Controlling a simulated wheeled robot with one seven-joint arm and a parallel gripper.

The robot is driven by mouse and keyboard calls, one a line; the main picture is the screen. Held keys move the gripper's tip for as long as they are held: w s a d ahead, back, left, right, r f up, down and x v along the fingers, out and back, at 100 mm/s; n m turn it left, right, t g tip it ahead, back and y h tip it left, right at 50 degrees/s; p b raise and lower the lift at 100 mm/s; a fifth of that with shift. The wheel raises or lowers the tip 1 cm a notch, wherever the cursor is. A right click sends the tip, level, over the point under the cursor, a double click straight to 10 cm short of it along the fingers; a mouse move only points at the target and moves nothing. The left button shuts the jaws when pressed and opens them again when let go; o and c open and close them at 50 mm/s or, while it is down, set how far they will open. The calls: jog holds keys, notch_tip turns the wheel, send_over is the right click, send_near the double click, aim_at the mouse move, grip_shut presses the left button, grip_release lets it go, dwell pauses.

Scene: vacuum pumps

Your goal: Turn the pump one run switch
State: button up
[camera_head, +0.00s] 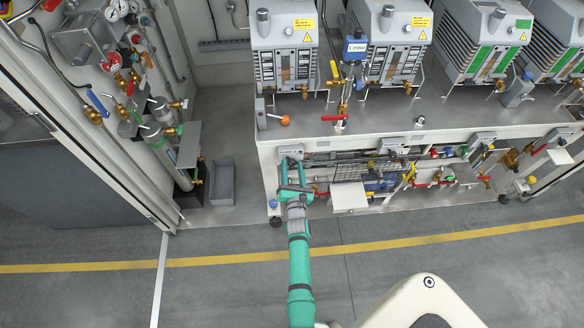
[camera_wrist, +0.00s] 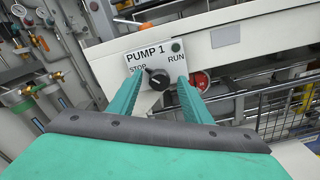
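The pump one switch is a black rotary knob (camera_wrist: 159,79) on a white panel (camera_wrist: 138,52) marked PUMP 1, STOP and RUN. Its pointer is turned up and left, towards STOP. In the wrist view my gripper (camera_wrist: 159,84) is open, with one green finger on each side of the knob. Some gap shows between the fingers and the knob; how near the tips are in depth I cannot tell. In the head view my gripper (camera_head: 292,170) reaches up to the panel (camera_head: 291,151) at the left end of the bench front, and the knob is hidden.
A red round part (camera_wrist: 201,79) sits just right of the right finger. A wire basket (camera_head: 350,170) and pipes with red-handled valves lie to the right under the bench top (camera_head: 390,120). A grey bin (camera_head: 222,183) stands on the left. The floor in front is clear.

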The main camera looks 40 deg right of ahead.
jog(key=shift+s+a, duration=0.1)
jog(key=shift+s, duration=0.05)
jog(key=shift+v, duration=0.85)
jog(key=shift+v, duration=2.95)
